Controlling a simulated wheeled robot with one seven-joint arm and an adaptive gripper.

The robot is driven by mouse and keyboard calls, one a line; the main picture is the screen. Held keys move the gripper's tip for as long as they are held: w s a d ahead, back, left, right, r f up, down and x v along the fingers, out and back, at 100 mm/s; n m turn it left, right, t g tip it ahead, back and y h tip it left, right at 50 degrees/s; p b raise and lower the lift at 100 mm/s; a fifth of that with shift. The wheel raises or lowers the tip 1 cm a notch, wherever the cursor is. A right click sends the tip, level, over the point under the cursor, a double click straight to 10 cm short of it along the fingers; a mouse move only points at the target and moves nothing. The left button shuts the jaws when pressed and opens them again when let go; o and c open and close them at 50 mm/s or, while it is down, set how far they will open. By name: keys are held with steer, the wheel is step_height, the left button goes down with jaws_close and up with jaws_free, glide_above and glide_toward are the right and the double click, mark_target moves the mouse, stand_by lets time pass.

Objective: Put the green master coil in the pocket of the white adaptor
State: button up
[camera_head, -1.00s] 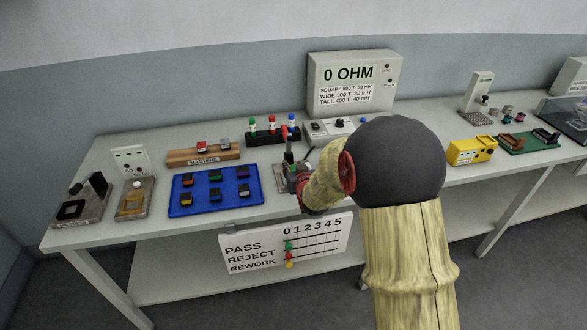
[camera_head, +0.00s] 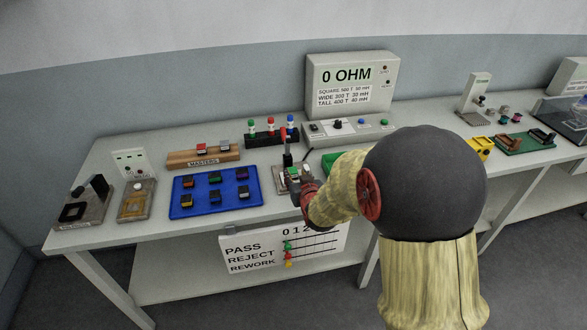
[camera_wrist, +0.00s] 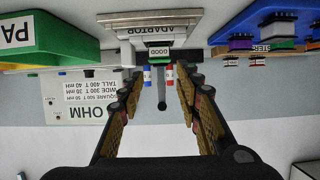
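The green master coil (camera_wrist: 159,50), with a dark printed plate, shows at the adaptor's top side in the inverted wrist view. It seems to sit on or in the white adaptor (camera_wrist: 150,20); how deep it sits in the pocket is hidden. In the head view the adaptor (camera_head: 281,183) is partly covered by my gripper (camera_head: 294,180). In the wrist view my gripper (camera_wrist: 160,76) has its fingers apart, one on each side of the coil's line. Gaps show between coil and fingers, with the coil just past the fingertips.
The wooden masters rack (camera_head: 180,160) holds a red and a grey coil. The blue tray (camera_head: 183,208) with several coils lies left of the adaptor. A row of capped posts (camera_head: 262,138) and the ohm meter (camera_head: 352,85) stand behind. A green tray (camera_head: 331,157) is close on the right.

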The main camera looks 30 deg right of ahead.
steer(key=s+a+r+n+g+y+p, duration=0.1)
steer(key=s+a+r+g+y, duration=0.15)
steer(key=s+a+r, duration=0.85)
steer(key=s+a+r+n+g, duration=0.1)
steer(key=s+a+g, duration=0.1)
steer(key=s, duration=0.8)
steer(key=s+a+r+n+g+y, duration=0.1)
steer(key=s+a, duration=0.3)
steer(key=s, duration=0.6)
steer(key=shift+s+a+r+g, duration=0.3)
steer(key=shift+s+r+g, duration=0.1)
steer(key=shift+r+g, duration=0.4)
